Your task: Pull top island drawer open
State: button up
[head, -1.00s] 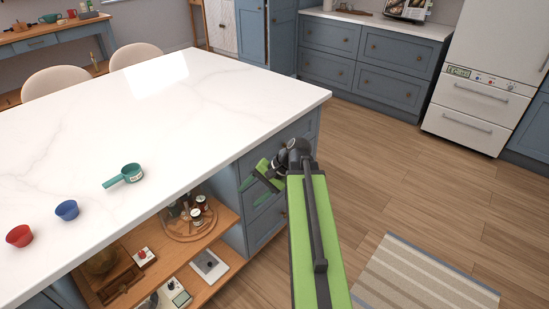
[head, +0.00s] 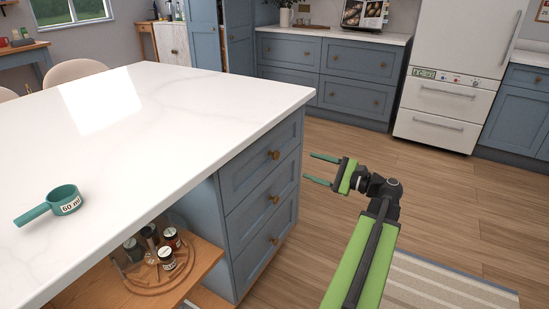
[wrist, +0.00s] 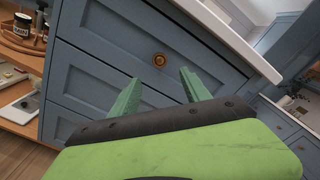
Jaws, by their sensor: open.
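The island's top drawer (head: 258,163) is a blue-grey front with a round brass knob (head: 276,155), and it looks shut, flush with the drawers below. My gripper (head: 308,167) is open and empty, to the right of the drawer stack with its green fingers pointing left toward the knob, apart from it. In the wrist view the drawer's knob (wrist: 159,60) shows beyond and between the two open fingers (wrist: 160,85), with the drawer fronts tilted in the picture. Two lower drawers with brass knobs sit beneath.
The white island top (head: 200,110) overhangs the drawers. A teal measuring cup (head: 64,199) stands on it. An open wooden shelf (head: 190,265) left of the drawers holds several jars. Wooden floor (head: 450,190) to the right is clear, with a striped rug (head: 440,285) near.

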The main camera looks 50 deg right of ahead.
aim_at(278, 156)
jog(key=x, duration=1.3)
jog(key=shift+w+a, duration=0.1)
jog(key=shift+w, duration=0.3)
grip_shut()
dwell(0.4)
